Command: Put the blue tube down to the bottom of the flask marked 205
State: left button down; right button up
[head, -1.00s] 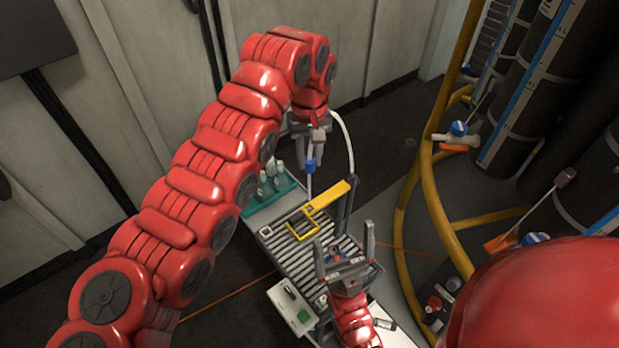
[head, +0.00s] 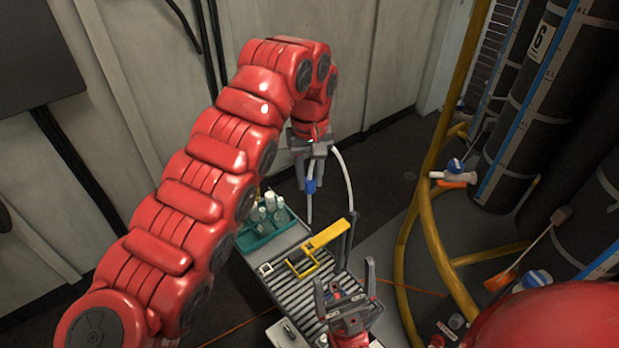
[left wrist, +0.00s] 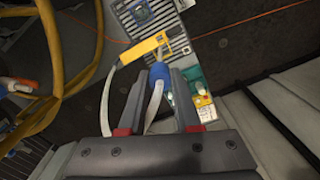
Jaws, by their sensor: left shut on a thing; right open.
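My left gripper (head: 310,170) is shut on the blue tube (head: 310,187), which has a blue collar, a thin grey tip pointing down and a pale hose looping off to the right. The left wrist view shows the blue collar (left wrist: 159,73) between the fingers. The tube hangs in the air, right of the flasks (head: 268,212). Several pale flasks stand in a teal rack (head: 255,243) at the bench's far left end. No number is readable, so I cannot tell which is 205. My right gripper (head: 345,283) is open and empty over the bench's near part.
A yellow bracket (head: 327,235) on a dark post stands over the slatted bench top (head: 300,293), right of the rack. A pale box (head: 284,334) sits at the near left. Yellow pipes (head: 408,245) and black cylinders (head: 545,110) stand on the right, a panelled wall behind.

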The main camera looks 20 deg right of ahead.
pick_arm(q)
jog(key=shift+r+p, duration=1.45)
jog(key=shift+r, duration=0.8)
jog(key=shift+r+p, duration=2.15)
jog(key=shift+r, duration=0.15)
jog(key=shift+f, duration=0.1)
jog(key=s+d+f+b, duration=0.2)
jog(key=f+b, duration=0.1)
jog(key=f, duration=0.8)
jog(key=s+d+f+b, duration=0.2)
jog(key=s+f+b, duration=0.1)
jog(key=f, duration=0.9)
jog(key=s+d+f+b, duration=0.2)
jog(key=d+f+b, duration=0.1)
jog(key=f, duration=0.8)
jog(key=shift+s+f+b, duration=0.15)
jog(key=shift+f+b, duration=0.15)
jog(key=shift+b, duration=0.3)
jog(key=shift+s+f, duration=0.1)
jog(key=shift+f, duration=0.2)
